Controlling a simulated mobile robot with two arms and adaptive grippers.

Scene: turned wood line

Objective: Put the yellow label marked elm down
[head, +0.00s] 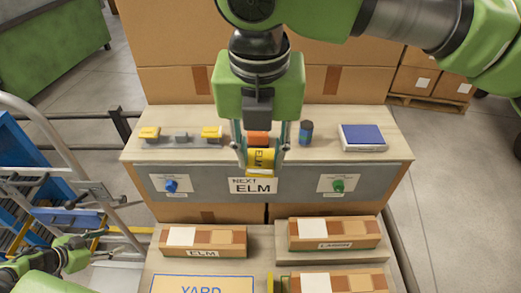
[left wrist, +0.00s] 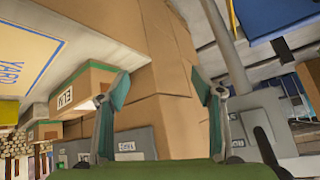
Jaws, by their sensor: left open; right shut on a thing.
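The yellow label (head: 262,157), with dark lettering turned sideways, is between the fingers of my right gripper (head: 262,170) in the head view. My right gripper is shut on it and hangs over the front part of the bench, above the NEXT ELM sign (head: 253,186). I cannot tell whether the label touches the bench. A box marked ELM (head: 202,240) lies on the lower table; a box marked ELM also shows in the left wrist view (left wrist: 68,97). My left gripper (head: 88,248) is at the lower left; its fingers are apart and empty in the left wrist view (left wrist: 162,95).
The bench (head: 135,152) carries yellow and grey pieces (head: 180,136), an orange piece (head: 258,138), a dark can (head: 306,132) and a blue pad (head: 363,136). A LARCH-like marked box (head: 335,233) and YARD board (head: 200,284) are in front. A ladder (head: 75,165) stands left.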

